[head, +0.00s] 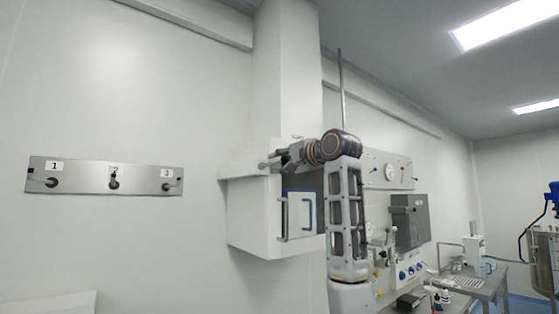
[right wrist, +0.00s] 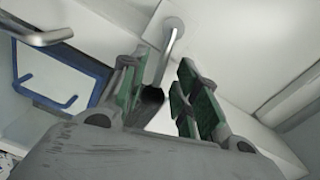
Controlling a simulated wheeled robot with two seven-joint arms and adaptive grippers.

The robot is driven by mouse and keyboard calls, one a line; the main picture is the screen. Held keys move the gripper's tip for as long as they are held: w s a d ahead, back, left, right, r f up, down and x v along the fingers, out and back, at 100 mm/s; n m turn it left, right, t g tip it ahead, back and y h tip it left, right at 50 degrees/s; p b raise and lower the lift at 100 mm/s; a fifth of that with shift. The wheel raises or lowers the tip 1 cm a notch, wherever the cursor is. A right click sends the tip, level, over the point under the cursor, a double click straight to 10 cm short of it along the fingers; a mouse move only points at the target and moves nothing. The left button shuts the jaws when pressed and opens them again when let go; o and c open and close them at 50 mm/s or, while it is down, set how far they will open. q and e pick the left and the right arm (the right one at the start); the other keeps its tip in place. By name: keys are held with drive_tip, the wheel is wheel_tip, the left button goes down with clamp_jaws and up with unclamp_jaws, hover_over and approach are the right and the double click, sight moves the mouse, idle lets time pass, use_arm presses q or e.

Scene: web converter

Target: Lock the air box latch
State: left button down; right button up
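The air box (head: 250,215) is a white box on the wall in the middle of the head view. Its latch is a bent metal handle (right wrist: 172,45) with a black end, fixed to a small plate at the top of the right wrist view. My right gripper (head: 277,158) is at the upper front of the box. In the right wrist view the right gripper (right wrist: 162,95) has its green-padded fingers apart, with the latch's black end between them, closer to the left finger. I see no grip on it. My left gripper is not in view.
A blue-framed panel (head: 300,212) with bar handles is on the box front, just below my right arm; its frame also shows in the right wrist view (right wrist: 92,75). A metal plate (head: 105,176) with numbered knobs is on the left wall. Equipment and a bench (head: 485,285) stand at right.

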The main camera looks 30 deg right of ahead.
drive_tip(key=shift+w, duration=0.4)
drive_tip(key=shift+c, duration=0.5)
drive_tip(key=c, duration=0.5)
drive_tip(key=shift+a, duration=0.2)
clamp_jaws()
drive_tip(key=shift+r, duration=0.1)
